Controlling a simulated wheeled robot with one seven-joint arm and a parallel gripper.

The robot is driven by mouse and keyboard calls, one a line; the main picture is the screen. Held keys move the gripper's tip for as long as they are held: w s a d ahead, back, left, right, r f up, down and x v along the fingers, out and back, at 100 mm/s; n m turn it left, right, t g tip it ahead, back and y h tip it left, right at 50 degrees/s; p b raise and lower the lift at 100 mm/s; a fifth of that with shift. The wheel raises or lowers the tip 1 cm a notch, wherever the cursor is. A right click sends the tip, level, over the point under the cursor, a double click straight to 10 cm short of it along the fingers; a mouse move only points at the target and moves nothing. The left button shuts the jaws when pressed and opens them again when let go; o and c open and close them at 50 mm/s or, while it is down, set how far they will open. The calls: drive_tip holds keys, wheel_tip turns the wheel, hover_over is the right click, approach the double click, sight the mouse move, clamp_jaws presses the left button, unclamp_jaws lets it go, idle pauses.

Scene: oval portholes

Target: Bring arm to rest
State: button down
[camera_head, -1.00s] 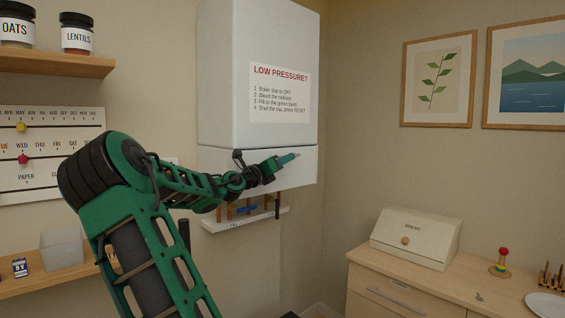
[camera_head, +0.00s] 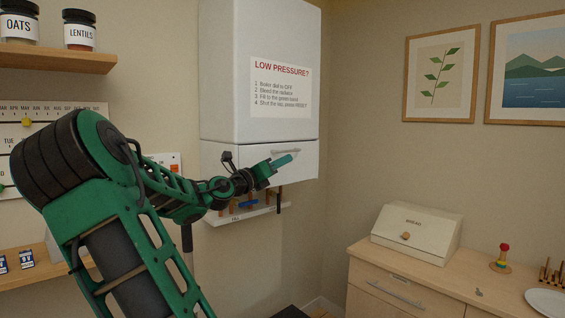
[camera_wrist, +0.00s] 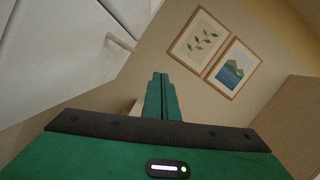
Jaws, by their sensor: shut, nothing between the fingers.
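My green arm reaches up from the lower left in the head view. My gripper (camera_head: 284,160) is shut and empty, its two fingers pressed together and pointing right in front of the lower panel of the white boiler (camera_head: 262,70). In the wrist view the closed fingers (camera_wrist: 161,95) point away from the camera, with the pale boiler side at the upper left. I cannot tell whether the fingertips touch the panel.
A small shelf (camera_head: 262,213) with pipes and valves hangs under the boiler. A dresser (camera_head: 400,283) with a bread box (camera_head: 415,232) and stacking toy (camera_head: 503,257) stands right. Two framed pictures (camera_head: 441,78) hang above. A shelf with jars (camera_head: 60,58) is upper left.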

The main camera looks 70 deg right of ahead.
drive_tip(key=shift+w+a, duration=0.25)
drive_tip(key=shift+a, duration=0.9)
drive_tip(key=shift+f, duration=0.1)
drive_tip(key=s+f+m+t+y, duration=0.25)
drive_tip(key=f+m+y, duration=0.4)
drive_tip(key=f, duration=1.05)
drive_tip(key=a+f+m+t+y, duration=0.1)
drive_tip(key=a+f+m+y, duration=0.4)
drive_tip(key=f, duration=0.6)
drive_tip(key=w+a+f+m+t+y, duration=0.15)
drive_tip(key=a+m, duration=0.25)
drive_tip(key=a, duration=0.5)
drive_tip(key=a+f+m+t+y, duration=0.1)
drive_tip(key=a+f+m+y, duration=0.3)
drive_tip(key=a, duration=0.5)
drive_tip(key=s+a+r+m+y, duration=0.1)
drive_tip(key=s+a+m, duration=0.1)
drive_tip(key=a, duration=0.6)
drive_tip(key=s+a+r+m+y, duration=0.1)
drive_tip(key=s+a+m, duration=0.2)
drive_tip(key=a+m, duration=0.2)
drive_tip(key=a, duration=0.3)
drive_tip(key=shift+s+a+r+y, duration=0.2)
drive_tip(key=shift+a+r+y, duration=0.2)
